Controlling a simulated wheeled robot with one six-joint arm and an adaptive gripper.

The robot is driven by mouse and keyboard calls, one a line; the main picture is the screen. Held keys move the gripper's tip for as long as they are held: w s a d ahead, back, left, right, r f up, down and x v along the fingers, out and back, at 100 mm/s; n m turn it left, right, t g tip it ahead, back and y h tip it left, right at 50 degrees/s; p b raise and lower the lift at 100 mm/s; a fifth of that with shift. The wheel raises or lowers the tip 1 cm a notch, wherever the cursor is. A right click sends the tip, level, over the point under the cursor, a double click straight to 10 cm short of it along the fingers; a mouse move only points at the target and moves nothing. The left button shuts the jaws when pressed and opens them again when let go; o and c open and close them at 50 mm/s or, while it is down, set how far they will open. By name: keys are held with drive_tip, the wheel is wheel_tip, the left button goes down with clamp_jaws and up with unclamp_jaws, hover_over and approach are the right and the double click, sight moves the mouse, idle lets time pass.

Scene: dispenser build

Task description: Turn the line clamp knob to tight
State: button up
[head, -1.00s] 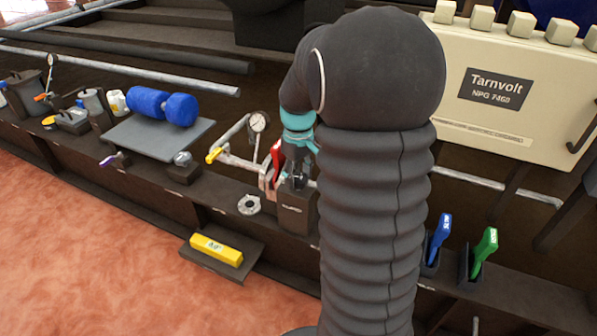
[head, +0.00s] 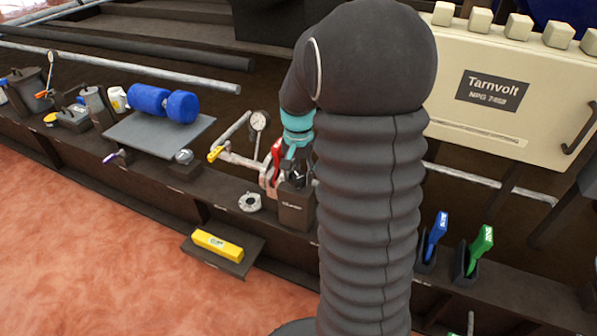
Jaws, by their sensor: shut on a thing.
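My gripper (head: 297,180) points down over a dark labelled block (head: 296,212) on the bench ledge, left of my arm. It is shut on what appears to be the line clamp knob on top of this block. The knob is hidden by the fingers, so its turn position cannot be read. The label on the block is too small to read surely.
A red lever (head: 275,160) stands close to the left of my gripper, with a yellow-handled pipe (head: 228,155) and a round gauge (head: 259,121) beyond. A grey ring fitting (head: 250,202) lies left of the block. Blue (head: 437,236) and green (head: 481,251) levers stand right.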

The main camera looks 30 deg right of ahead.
sight(298, 175)
drive_tip(key=shift+m, duration=1.9)
drive_tip(key=o, duration=1.2)
drive_tip(key=shift+c, duration=0.2)
wheel_tip(298, 175, up, 12)
